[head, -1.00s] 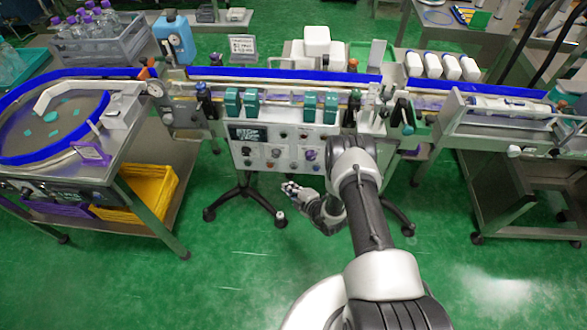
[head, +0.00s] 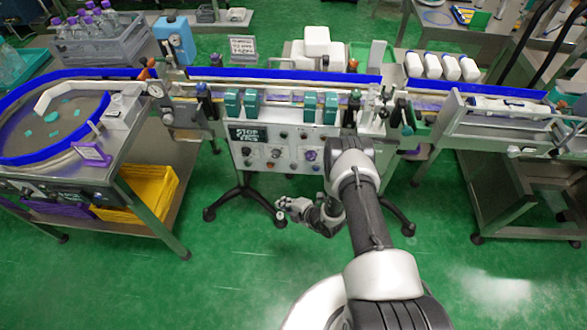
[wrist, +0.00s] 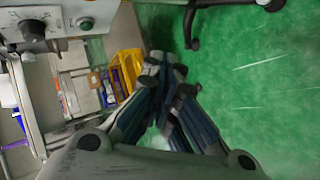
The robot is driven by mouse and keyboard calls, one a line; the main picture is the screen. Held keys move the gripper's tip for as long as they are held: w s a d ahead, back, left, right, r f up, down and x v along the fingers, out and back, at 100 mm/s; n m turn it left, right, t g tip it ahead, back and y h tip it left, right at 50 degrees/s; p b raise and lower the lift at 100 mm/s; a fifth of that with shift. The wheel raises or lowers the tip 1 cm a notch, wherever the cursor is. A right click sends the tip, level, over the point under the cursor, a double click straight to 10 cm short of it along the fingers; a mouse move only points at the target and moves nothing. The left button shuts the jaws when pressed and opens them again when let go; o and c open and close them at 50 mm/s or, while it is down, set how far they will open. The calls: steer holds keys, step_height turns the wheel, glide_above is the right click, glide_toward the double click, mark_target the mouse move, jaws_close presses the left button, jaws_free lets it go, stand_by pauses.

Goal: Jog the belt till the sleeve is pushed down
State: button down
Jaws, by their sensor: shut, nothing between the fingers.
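The belt conveyor runs across the back behind a blue rail (head: 290,75). Its control panel (head: 285,148) faces me, with a display (head: 248,134) whose top line seems to read STOP, and several knobs and buttons. My gripper (head: 282,208) is shut and empty, below and in front of the panel, apart from it. In the wrist view my gripper's fingertips (wrist: 166,66) are together over the floor. A black knob (wrist: 33,30) and a green button (wrist: 86,22) show at upper left there. I cannot make out the sleeve.
A round blue-rimmed table (head: 50,160) stands at left, with a yellow crate (head: 152,192) beneath. A steel cart (head: 500,135) stands at right. Dark stand legs (head: 238,195) spread below the panel. Green floor is free in front.

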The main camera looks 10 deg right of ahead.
steer(key=s+f+n+g+h+p, duration=0.1)
steer(key=s+f+n+g, duration=0.4)
steer(key=s+n, duration=0.4)
steer(key=s+f+n+g, duration=0.4)
steer(key=s+n, duration=0.4)
steer(key=s, duration=0.1)
steer(key=s+d+f+n+g+h+p, duration=0.1)
steer(key=s+d+n+h, duration=0.1)
steer(key=d+n+h, duration=0.5)
steer(key=s+d+f+n, duration=0.2)
steer(key=d+n, duration=0.4)
steer(key=n, duration=0.4)
steer(key=w+d+r+n+t+h+p, duration=0.1)
steer(key=w+d+r+n+t, duration=0.15)
steer(key=w+n, duration=0.45)
steer(key=w+d+r+n+t+h+p, duration=0.1)
steer(key=w+r+n+t, duration=0.1)
steer(key=w+n+t, duration=0.5)
steer(key=w+a+r+n+t+y, duration=0.2)
steer(key=w+a+r+n+y, duration=0.1)
steer(key=a+n, duration=0.4)
steer(key=w+a+r+n+t+y, duration=0.2)
steer(key=w+a+r+n+y, duration=0.2)
steer(key=a+r+n, duration=0.3)
steer(key=w+n, duration=0.1)
steer(key=n, duration=0.3)
steer(key=shift+w+a+r+n, duration=0.2)
steer(key=shift+a+r+n, duration=0.1)
steer(key=shift+a+n, duration=0.1)
